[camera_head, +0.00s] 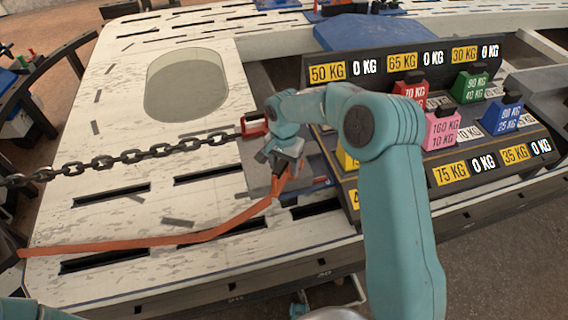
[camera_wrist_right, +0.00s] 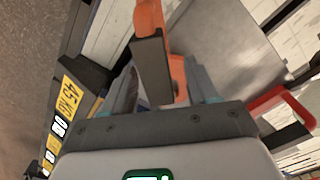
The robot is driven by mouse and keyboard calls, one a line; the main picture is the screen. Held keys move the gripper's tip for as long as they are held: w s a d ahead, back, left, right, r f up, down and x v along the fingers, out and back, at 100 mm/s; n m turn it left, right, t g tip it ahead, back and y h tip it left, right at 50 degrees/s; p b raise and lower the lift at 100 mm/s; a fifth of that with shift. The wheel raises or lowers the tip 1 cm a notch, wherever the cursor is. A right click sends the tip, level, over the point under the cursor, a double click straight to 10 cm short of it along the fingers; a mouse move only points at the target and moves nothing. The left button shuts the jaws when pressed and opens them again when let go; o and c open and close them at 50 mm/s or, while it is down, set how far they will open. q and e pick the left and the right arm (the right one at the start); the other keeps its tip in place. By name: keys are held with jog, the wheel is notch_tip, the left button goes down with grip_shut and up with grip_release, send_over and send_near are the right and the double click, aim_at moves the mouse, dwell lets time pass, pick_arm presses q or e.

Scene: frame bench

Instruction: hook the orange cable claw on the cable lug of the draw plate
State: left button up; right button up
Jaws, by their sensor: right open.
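The orange cable claw (camera_wrist_right: 150,22) stands between the fingers of my right gripper (camera_wrist_right: 163,88) in the right wrist view, with a dark bar in front of it. In the head view my right gripper (camera_head: 284,160) is low over the grey draw plate (camera_head: 258,178), at the end of the orange strap (camera_head: 160,243). Its jaws are open around the claw; I cannot tell whether they touch it. A red bracket (camera_head: 254,125), possibly the cable lug, stands beyond the gripper; it also shows in the right wrist view (camera_wrist_right: 283,103). My left gripper is out of view.
A dark chain (camera_head: 130,156) runs from the left towards the red bracket. A dark rack with labels (camera_head: 400,62) and coloured weights, including a pink one (camera_head: 441,129), stands to the right.

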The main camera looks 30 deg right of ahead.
notch_tip(320, 180, up, 16)
jog(key=p, duration=0.3)
jog(key=shift+r, duration=0.2)
dwell(0.3)
